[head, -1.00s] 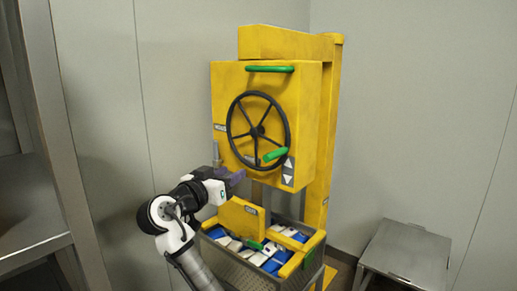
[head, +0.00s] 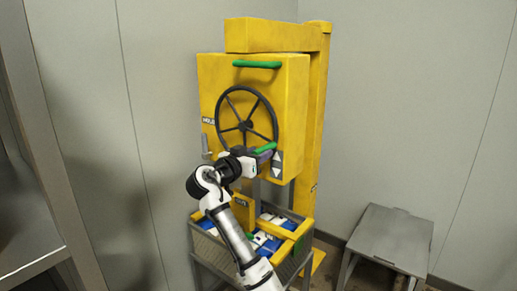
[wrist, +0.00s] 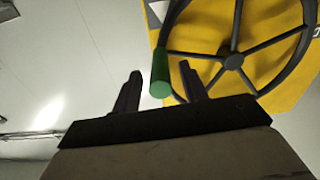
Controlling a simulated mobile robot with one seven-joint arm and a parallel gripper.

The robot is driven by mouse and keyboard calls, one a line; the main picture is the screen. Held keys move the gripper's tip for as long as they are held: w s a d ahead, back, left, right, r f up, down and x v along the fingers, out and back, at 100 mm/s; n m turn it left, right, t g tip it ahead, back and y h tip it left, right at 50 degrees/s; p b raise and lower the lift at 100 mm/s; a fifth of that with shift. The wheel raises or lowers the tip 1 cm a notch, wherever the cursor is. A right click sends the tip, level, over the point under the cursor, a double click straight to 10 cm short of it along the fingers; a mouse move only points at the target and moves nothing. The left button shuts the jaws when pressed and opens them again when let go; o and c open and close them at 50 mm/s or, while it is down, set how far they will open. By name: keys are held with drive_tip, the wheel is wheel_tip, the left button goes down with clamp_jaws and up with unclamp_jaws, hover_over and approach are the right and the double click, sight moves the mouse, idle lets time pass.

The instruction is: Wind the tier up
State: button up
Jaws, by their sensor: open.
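A black spoked handwheel (head: 246,126) is mounted on the front of a yellow box (head: 292,90). It also shows in the wrist view (wrist: 233,61). Its green crank knob (head: 266,147) sits at the wheel's lower right in the head view. My gripper (head: 267,156) is at the knob, just below it in the head view. In the wrist view the green knob (wrist: 160,72) points toward the camera between my open, spread fingers (wrist: 160,90). I cannot tell whether they touch it. A metal basket (head: 209,238) with blue and white packs is below, partly hidden by my arm.
A green bar handle (head: 257,65) is at the top of the box. A label with up and down arrows (head: 277,164) is right of the knob. A grey metal table (head: 392,237) stands at right. A grey frame (head: 28,215) is at left.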

drive_tip(key=shift+w+d, duration=0.25)
drive_tip(key=shift+w, duration=0.1)
drive_tip(key=shift+c, duration=0.4)
clamp_jaws()
drive_tip(key=shift+f, duration=0.1)
drive_tip(key=shift+f+m+b, duration=0.25)
drive_tip(key=shift+m+b, duration=0.05)
drive_tip(key=shift+b, duration=0.2)
